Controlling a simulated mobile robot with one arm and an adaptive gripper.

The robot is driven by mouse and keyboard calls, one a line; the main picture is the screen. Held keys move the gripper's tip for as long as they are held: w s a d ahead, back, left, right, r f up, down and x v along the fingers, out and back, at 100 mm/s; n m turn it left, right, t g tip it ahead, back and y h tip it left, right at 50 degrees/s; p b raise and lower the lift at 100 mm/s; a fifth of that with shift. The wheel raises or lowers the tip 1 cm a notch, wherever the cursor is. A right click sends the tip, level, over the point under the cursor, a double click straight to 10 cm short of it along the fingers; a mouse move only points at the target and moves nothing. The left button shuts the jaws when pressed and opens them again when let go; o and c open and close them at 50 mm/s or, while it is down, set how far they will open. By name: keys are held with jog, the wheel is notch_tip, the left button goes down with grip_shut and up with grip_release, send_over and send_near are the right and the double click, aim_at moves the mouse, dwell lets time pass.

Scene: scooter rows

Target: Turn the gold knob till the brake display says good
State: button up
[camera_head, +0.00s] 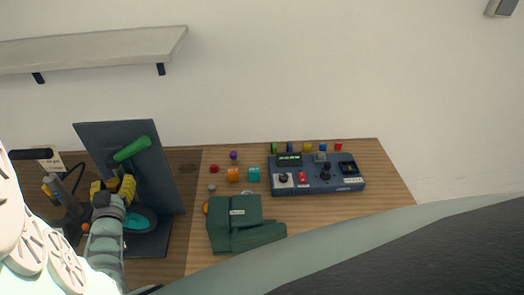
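My gripper (114,189), with yellow parts at its end, reaches up from the lower left in front of a dark upright panel (168,185). The panel bears a green hand grip (132,149) and stands on a dark base with a teal disc (138,222). The gripper is small here, and I cannot tell its opening or whether it touches anything. I cannot make out a gold knob for certain; it may be hidden by the gripper. A small display with green characters (289,158) is on a blue-grey console (340,186); its words are too small to read.
A green box-like thing (235,238) stands at the front middle of the wooden table (385,190). A shelf (95,50) hangs above.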

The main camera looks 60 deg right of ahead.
jog(key=c, duration=0.8)
jog(key=shift+m+g+h, duration=0.7)
jog(key=shift+h, duration=0.1)
jog(key=shift+m+g+h, duration=0.3)
jog(key=shift+g, duration=0.1)
jog(key=shift+f+m+g+h+b, duration=0.25)
jog(key=shift+m+g+h+b, duration=0.6)
jog(key=shift+g, duration=0.25)
jog(key=shift+w+m+g+h+b, duration=0.1)
jog(key=shift+m+g+h+b, duration=0.55)
jog(key=shift+g+b, duration=0.4)
jog(key=shift+c, duration=0.2)
jog(key=shift+r+m+g+b, duration=0.15)
jog(key=shift+m+g+b, duration=0.45)
jog(key=shift+g+b, duration=0.05)
jog(key=shift+r, duration=0.1)
